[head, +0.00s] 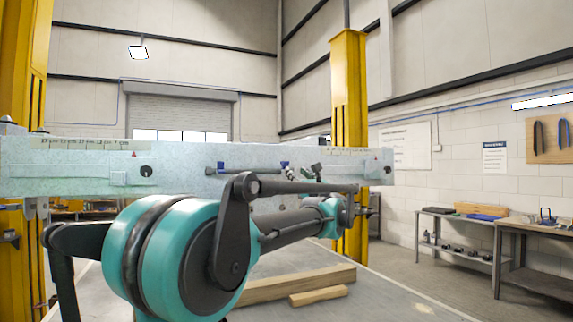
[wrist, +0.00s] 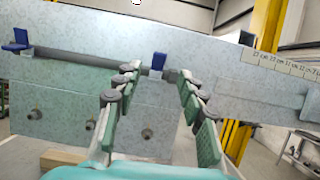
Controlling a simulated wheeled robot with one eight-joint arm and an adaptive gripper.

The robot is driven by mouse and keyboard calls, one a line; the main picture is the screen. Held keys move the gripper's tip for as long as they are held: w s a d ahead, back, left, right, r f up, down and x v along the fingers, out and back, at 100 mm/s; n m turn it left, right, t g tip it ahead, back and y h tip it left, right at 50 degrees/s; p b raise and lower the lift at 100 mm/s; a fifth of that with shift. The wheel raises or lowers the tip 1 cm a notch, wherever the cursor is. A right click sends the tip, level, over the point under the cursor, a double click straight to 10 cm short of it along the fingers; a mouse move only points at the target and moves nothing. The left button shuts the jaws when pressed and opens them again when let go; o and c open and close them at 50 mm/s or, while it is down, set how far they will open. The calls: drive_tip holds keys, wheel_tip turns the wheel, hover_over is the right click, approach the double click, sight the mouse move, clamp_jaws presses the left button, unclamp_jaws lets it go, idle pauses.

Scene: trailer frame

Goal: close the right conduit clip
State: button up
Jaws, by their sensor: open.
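A dark conduit (wrist: 80,59) runs along the face of the pale beam (wrist: 225,65). The blue right conduit clip (wrist: 158,62) stands up at the conduit's right part, its tab above the conduit; whether it is latched I cannot tell. The blue left clip (wrist: 17,40) is at the conduit's left end. My gripper (wrist: 157,76) is open, with one fingertip on each side of the right clip in the picture. I see nothing held, and contact is unclear. In the head view the right clip (head: 285,164) shows above my arm.
The beam spans the head view at mid height, with a yellow post (head: 349,110) behind it. Wooden blocks (head: 300,285) lie on the grey table (head: 385,295) below. Workbenches stand along the right wall.

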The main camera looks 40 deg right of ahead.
sight(287, 163)
drive_tip(key=x, duration=1)
drive_tip(key=shift+a, duration=0.1)
clamp_jaws()
